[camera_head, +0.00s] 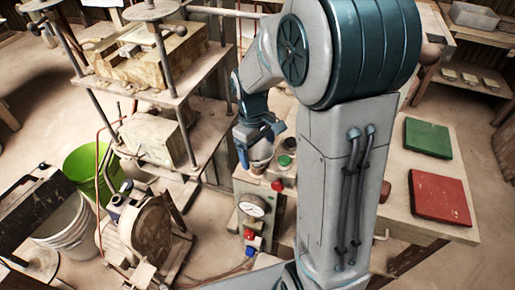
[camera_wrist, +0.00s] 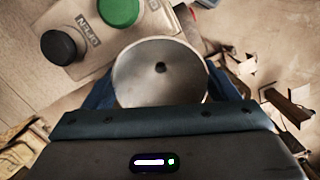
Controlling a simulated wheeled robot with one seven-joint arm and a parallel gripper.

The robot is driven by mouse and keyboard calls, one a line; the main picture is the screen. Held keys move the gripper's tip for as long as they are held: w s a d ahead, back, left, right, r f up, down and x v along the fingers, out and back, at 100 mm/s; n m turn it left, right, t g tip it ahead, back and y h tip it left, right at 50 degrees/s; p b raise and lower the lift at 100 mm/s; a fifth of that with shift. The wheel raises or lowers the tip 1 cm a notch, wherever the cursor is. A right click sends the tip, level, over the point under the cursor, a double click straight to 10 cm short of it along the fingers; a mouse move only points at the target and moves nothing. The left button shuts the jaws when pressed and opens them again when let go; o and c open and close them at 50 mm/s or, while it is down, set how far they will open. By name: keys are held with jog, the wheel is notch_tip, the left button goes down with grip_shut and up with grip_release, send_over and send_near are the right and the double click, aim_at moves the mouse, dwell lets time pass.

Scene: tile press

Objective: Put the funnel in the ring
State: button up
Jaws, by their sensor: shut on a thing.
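The funnel (camera_wrist: 160,72) is a round metal cone seen from above in the wrist view, with a dark hole at its middle. My gripper (camera_wrist: 160,88) is shut on it, with a blue finger at each side. In the head view the funnel (camera_head: 262,154) hangs under my gripper (camera_head: 262,143), close to the control box; whether it touches anything below cannot be told. I cannot make out the ring in either view; my arm covers part of the bench.
The control box (camera_head: 251,185) has a green button (camera_head: 284,160), a black button, a red knob and a gauge (camera_head: 252,206). The press (camera_head: 150,60) stands at left. Green (camera_head: 428,138) and red (camera_head: 440,201) tiles lie on the table at right. A green bucket (camera_head: 88,172) stands on the floor.

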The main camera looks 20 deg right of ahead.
jog(key=shift+f, duration=0.2)
jog(key=o, duration=0.9)
jog(key=r, duration=0.7)
jog(key=shift+w+a+r, duration=0.25)
jog(key=shift+w+a, duration=0.05)
jog(key=shift+w, duration=0.1)
jog(key=shift+s+d+r+m+t+y, duration=0.25)
jog(key=shift+s+m+t, duration=0.65)
jog(key=shift+s, duration=1.55)
jog(key=shift+s+a+r+m+t, duration=0.1)
jog(key=shift+s+r+m+t, duration=0.4)
jog(key=shift+s+m, duration=1.35)
jog(key=shift+s+d+r+m+t+y, duration=0.15)
jog(key=shift+s+r+m+t, duration=0.4)
jog(key=shift+s, duration=2.5)
